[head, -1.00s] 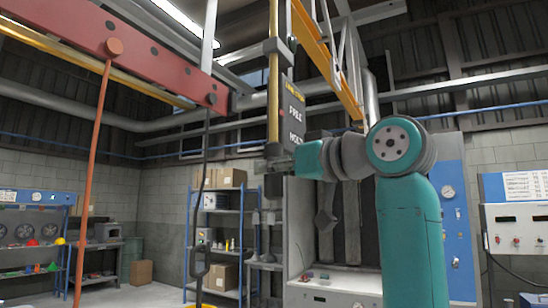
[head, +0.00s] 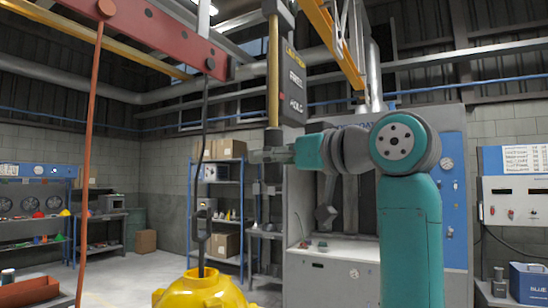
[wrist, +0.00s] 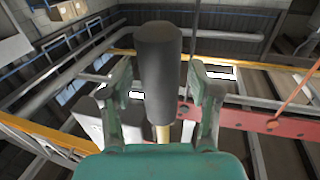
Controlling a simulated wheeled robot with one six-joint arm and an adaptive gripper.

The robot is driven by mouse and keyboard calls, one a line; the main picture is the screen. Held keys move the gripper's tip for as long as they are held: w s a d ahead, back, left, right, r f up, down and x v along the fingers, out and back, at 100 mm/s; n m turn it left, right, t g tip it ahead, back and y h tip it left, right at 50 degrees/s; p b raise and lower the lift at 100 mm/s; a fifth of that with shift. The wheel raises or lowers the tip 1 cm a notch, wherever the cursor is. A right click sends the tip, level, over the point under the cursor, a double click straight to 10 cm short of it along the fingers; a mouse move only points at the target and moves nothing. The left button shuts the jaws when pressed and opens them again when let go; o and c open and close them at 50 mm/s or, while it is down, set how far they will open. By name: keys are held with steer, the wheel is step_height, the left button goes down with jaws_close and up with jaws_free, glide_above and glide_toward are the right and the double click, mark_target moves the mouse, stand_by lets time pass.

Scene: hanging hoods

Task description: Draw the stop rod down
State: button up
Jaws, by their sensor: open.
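The stop rod (head: 273,75) is a yellow rod hanging upright beside a grey plate (head: 294,88) with lettering that seems to read FREE and HOLD. Its dark grip (head: 273,136) is at the lower end. My gripper (head: 264,155) is at the grip's lower end in the head view, where its fingers are too small to read. In the wrist view my gripper (wrist: 161,95) is open. The black grip (wrist: 158,65) stands between its two fingers, with visible gaps on both sides. The yellow rod (wrist: 163,133) shows behind the grip, partly hidden by my gripper's body.
A red beam (head: 150,33) carries a hanging orange rod (head: 91,130) at left. A black cable with a pendant (head: 203,225) hangs left of my gripper. A yellow object (head: 205,290) stands below. A grey hood cabinet (head: 300,225) is behind my arm.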

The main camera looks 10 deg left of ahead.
steer(key=shift+d, duration=0.15)
steer(key=v, duration=1.1)
steer(key=shift+s+d, duration=0.3)
